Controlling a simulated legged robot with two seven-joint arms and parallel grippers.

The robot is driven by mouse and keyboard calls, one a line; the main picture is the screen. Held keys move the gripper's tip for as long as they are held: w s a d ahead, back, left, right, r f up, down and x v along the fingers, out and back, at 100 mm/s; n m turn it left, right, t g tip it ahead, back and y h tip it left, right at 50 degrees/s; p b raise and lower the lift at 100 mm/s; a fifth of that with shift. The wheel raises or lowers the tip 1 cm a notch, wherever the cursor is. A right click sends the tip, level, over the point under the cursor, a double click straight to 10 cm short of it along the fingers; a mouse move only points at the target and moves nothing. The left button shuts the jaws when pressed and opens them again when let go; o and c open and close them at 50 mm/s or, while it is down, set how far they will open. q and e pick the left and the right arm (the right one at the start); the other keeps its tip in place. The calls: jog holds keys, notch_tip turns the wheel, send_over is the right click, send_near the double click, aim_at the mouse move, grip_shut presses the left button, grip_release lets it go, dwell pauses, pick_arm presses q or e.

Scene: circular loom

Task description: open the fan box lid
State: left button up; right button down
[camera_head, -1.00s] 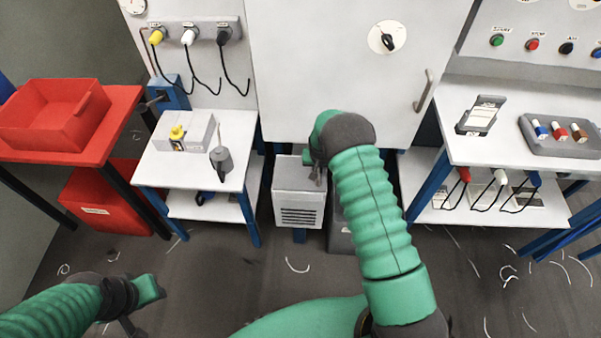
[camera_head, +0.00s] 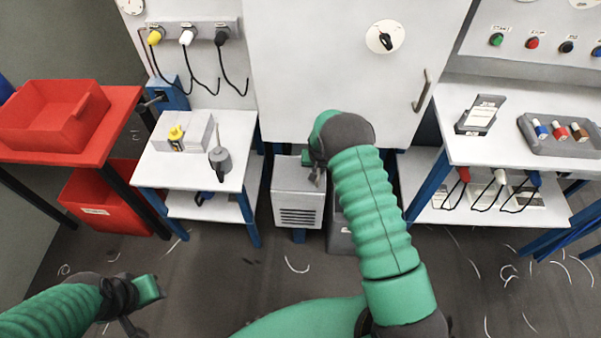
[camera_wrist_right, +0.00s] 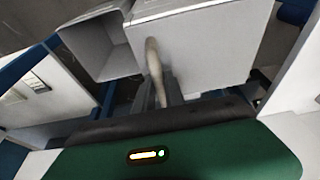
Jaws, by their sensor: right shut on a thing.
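The fan box (camera_head: 298,205) is a light grey box with a slotted vent on its front, on the floor below the white cabinet. Its flat top, the lid (camera_head: 290,172), looks closed. My right gripper (camera_head: 317,178) is at the right edge of the top, partly hidden by my own wrist. In the right wrist view the fingers (camera_wrist_right: 165,92) are shut on a beige rod-like handle (camera_wrist_right: 154,62) beside the grey box (camera_wrist_right: 205,50). My left gripper (camera_head: 140,308) is at the lower left, away from the box; its jaw opening is unclear.
A grey open bin (camera_wrist_right: 98,45) is close beside the box in the wrist view. A small white table (camera_head: 195,160) stands left of the box, and a white workbench (camera_head: 520,160) to the right. The cabinet (camera_head: 340,75) rises behind. Floor in front is mostly clear.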

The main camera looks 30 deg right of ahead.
notch_tip(320, 180, up, 6)
jog(key=w+a+p, duration=0.1)
jog(key=a+p, duration=0.1)
jog(key=p, duration=0.1)
jog(key=shift+w+a+p, duration=0.2)
jog(key=shift+a+p, duration=0.1)
jog(key=w+a+r+p, duration=0.2)
jog(key=a+r, duration=0.2)
jog(key=shift+w+a+r, duration=0.15)
jog(key=shift+w+r, duration=0.15)
jog(key=shift+r, duration=0.05)
